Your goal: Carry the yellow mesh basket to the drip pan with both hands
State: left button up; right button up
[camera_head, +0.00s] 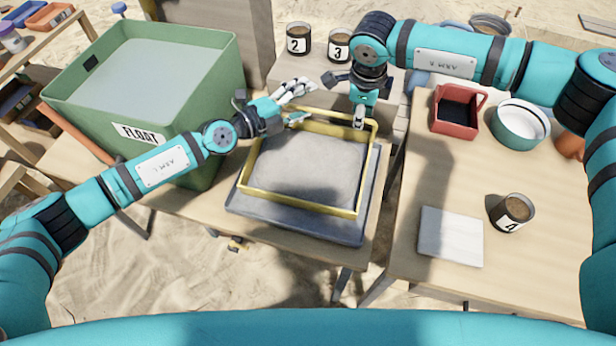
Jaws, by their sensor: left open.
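The yellow mesh basket (297,200) has a thin rectangular yellow frame. It lies level over the grey drip pan (290,224), appearing to rest in it; pan rim shows along the left and front. My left gripper (303,102) is open, with its fingers spread at the basket's far left corner; one finger is close to the far rim, and I cannot tell if it touches. My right gripper (358,120) points down at the basket's far right corner; its fingers overlap the rim, and I cannot see whether they grip it.
A green FLOAT tub (195,120) stands to the left. Cups 2 (298,42) and 3 (338,47) stand behind. The right table holds a red container (456,122), a round bowl (521,130), cup 4 (512,213) and a white tile (450,236). A gap separates the tables.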

pick_arm(q)
jog(key=shift+o, duration=0.5)
jog(key=v, duration=0.7)
jog(key=shift+s+a, duration=0.15)
jog(key=shift+s, duration=0.05)
pick_arm(e)
jog(key=o, duration=0.8)
notch_tip(320, 180, up, 12)
jog(key=s, duration=0.2)
jog(key=shift+s+a, duration=0.2)
jog(key=shift+a, duration=0.25)
